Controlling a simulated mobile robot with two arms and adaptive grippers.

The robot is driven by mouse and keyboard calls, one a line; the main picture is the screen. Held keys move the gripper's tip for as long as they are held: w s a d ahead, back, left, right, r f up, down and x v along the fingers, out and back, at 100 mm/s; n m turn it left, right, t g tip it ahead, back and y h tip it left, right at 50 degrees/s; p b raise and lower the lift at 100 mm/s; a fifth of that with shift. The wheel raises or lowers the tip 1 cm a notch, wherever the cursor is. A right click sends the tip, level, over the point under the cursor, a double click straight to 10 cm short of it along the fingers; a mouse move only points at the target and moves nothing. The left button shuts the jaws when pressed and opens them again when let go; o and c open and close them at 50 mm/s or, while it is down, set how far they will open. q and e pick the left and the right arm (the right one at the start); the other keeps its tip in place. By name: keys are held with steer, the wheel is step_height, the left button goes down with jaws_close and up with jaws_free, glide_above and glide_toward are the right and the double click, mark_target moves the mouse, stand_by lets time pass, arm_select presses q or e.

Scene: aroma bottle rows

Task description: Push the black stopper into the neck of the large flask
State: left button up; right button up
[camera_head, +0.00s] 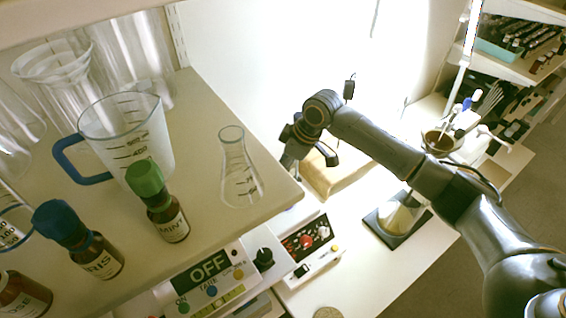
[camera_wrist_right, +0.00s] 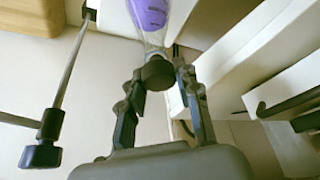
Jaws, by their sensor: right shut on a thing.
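My right gripper (camera_head: 309,154) is beyond the shelf's right edge in the head view, above a wooden block. In the right wrist view, the right gripper (camera_wrist_right: 160,82) is shut on a dark round piece, which looks like the black stopper (camera_wrist_right: 158,72). A clear glass-like piece with a purple part (camera_wrist_right: 150,12) is just past the stopper; whether they touch, I cannot tell. A clear conical flask (camera_head: 240,178) stands upright and open on the shelf. Another flask (camera_head: 398,216) with pale contents stands on a black plate lower right. Which is the large flask is unclear. My left gripper is out of view.
The shelf holds a blue-handled jug (camera_head: 130,135), a green-capped bottle (camera_head: 166,215), blue-capped bottle (camera_head: 95,250) and glassware. A panel reading OFF (camera_head: 208,268) is below its front edge. The wooden block (camera_head: 335,178) lies under the gripper. A metal rod with a black clamp (camera_wrist_right: 42,150) is at left.

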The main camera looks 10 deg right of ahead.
steer(key=shift+f, duration=0.6)
stand_by(0.3)
steer(key=o, duration=1)
steer(key=shift+o, duration=0.2)
steer(key=shift+r, duration=0.1)
step_height(320, 180, up, 5)
steer(key=p, duration=0.5)
steer(key=shift+r, duration=0.9)
